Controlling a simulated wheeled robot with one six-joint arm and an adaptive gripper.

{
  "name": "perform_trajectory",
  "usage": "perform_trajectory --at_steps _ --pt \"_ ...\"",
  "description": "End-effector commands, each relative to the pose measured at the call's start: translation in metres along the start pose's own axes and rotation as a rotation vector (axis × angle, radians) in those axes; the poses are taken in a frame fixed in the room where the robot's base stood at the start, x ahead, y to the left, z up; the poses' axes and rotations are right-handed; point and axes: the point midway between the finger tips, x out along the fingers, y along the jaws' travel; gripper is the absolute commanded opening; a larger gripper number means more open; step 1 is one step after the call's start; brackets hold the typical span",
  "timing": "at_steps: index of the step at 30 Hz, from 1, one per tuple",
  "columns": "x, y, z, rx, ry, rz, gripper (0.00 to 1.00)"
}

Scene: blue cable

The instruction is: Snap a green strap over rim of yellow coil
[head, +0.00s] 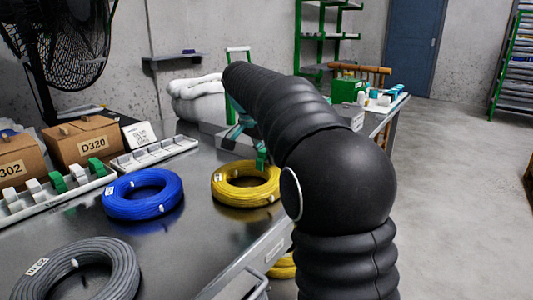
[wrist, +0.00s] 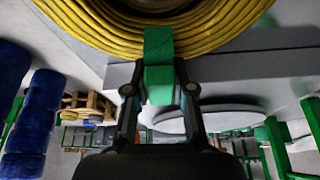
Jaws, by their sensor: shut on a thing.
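The yellow coil (head: 262,196) lies flat on the grey table, right of the blue coil. It fills the top of the wrist view (wrist: 100,28). A green strap (head: 261,158) stands at the coil's far rim, and my arm partly covers this area. In the wrist view, the green strap (wrist: 159,45) is between the fingers of my gripper (wrist: 160,88), its upper end overlapping the coil's edge. My gripper is shut on the strap. I cannot tell whether the strap touches the rim or sits over it.
A blue coil (head: 143,194) and a grey coil (head: 80,272) lie on the table (head: 215,240). White rails (head: 152,154) hold white and green pieces. Cardboard boxes (head: 84,140) stand behind. Another yellow coil (head: 283,267) shows below the table's edge.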

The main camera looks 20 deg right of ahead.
Motion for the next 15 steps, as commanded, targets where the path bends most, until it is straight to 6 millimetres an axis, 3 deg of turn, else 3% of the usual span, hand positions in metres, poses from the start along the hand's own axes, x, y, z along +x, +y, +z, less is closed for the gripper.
perform_trajectory --at_steps 15 --pt "0.0041 0.0001 0.0018 0.0 -0.001 0.001 0.07"
